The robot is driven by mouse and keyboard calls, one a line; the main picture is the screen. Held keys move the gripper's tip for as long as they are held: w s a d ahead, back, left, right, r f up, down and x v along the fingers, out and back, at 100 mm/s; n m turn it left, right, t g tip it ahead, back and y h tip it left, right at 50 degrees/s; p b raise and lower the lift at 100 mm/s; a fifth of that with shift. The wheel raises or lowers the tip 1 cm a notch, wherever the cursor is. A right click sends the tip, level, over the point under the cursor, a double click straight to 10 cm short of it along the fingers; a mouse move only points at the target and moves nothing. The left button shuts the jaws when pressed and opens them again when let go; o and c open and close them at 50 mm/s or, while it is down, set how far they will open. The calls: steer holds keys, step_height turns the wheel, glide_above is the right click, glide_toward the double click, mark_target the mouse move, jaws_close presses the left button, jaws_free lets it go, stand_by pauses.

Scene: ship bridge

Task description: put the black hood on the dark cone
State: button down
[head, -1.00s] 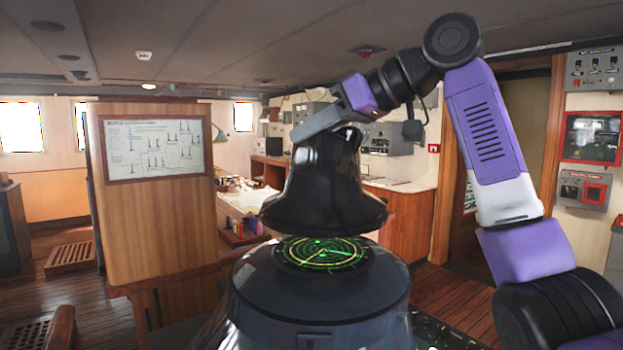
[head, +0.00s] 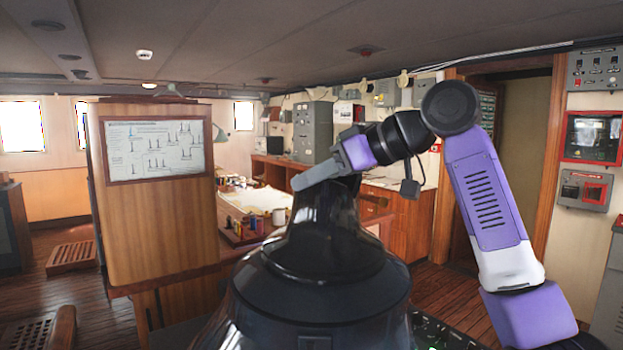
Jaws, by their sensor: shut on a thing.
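The black hood (head: 318,240) is a glossy bell shape and stands upright on top of the dark cone (head: 318,300). It covers the round green screen on the cone's top. The hood's lower rim looks to be at the cone's top, though dark on dark makes the exact contact hard to tell. My gripper (head: 312,180) is shut on the top of the hood, coming in from the upper right. The fingers partly hide the hood's top.
A wooden cabinet with a framed chart (head: 158,148) stands to the left. Behind is a chart table (head: 250,200) with papers and small coloured items. A dark keyed panel (head: 450,330) lies at the cone's right.

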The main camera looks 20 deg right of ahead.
steer(key=c, duration=1.2)
jaws_free()
steer(key=shift+c, duration=0.2)
steer(key=b+v, duration=0.2)
steer(key=v, duration=1)
